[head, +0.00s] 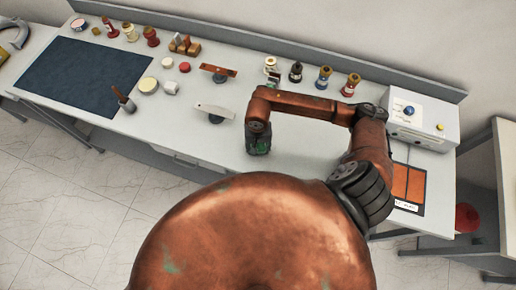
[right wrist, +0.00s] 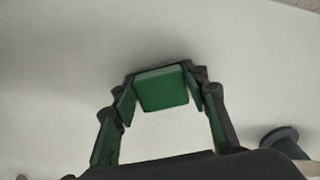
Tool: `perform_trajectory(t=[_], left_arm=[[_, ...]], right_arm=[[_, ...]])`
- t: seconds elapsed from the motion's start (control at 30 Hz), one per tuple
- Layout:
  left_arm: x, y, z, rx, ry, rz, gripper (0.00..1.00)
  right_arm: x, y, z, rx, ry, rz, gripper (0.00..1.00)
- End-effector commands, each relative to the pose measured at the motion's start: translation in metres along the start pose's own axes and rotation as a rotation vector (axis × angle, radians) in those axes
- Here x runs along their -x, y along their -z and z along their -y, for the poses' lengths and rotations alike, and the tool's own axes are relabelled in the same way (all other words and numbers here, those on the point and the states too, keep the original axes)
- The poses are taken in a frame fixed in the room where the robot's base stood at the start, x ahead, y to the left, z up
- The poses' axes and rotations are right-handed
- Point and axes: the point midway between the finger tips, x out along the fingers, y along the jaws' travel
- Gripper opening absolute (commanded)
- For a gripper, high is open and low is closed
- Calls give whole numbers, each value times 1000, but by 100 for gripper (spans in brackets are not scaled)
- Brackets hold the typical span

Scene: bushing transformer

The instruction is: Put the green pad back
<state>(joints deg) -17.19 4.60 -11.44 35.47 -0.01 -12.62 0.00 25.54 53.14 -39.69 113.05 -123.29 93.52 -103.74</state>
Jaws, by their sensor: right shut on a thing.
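The green pad (right wrist: 162,88) is a small square block between the fingertips of my right gripper (right wrist: 160,92) in the right wrist view. The gripper is shut on it from both sides. In the head view my right gripper (head: 258,147) points down over the middle of the light grey bench (head: 310,158). The pad cannot be told apart from the green on the fingers there. Whether the pad touches the bench is unclear. My left gripper is not in view.
Two small stands with flat tops, one orange-brown (head: 218,70) and one white (head: 213,110), are left of the gripper. Several bottles (head: 324,77) line the back. A white box with a blue knob (head: 425,118) stands right. A dark mat (head: 85,75) covers the left end.

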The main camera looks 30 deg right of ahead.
Motion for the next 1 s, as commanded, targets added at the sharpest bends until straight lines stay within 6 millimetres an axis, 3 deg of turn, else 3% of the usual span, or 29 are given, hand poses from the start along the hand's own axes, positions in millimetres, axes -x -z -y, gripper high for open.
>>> perform_trajectory(t=[0.27, 0.67, 0.77, 1.0], left_arm=[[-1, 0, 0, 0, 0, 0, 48], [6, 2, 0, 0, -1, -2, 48], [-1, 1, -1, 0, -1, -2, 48], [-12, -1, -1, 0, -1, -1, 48]], right_arm=[[0, 0, 0, 0, 0, 0, 58], [5, 0, 0, -1, 0, 0, 59], [18, 2, 0, 2, 0, -5, 59], [70, 2, 0, 1, 0, -6, 59]])
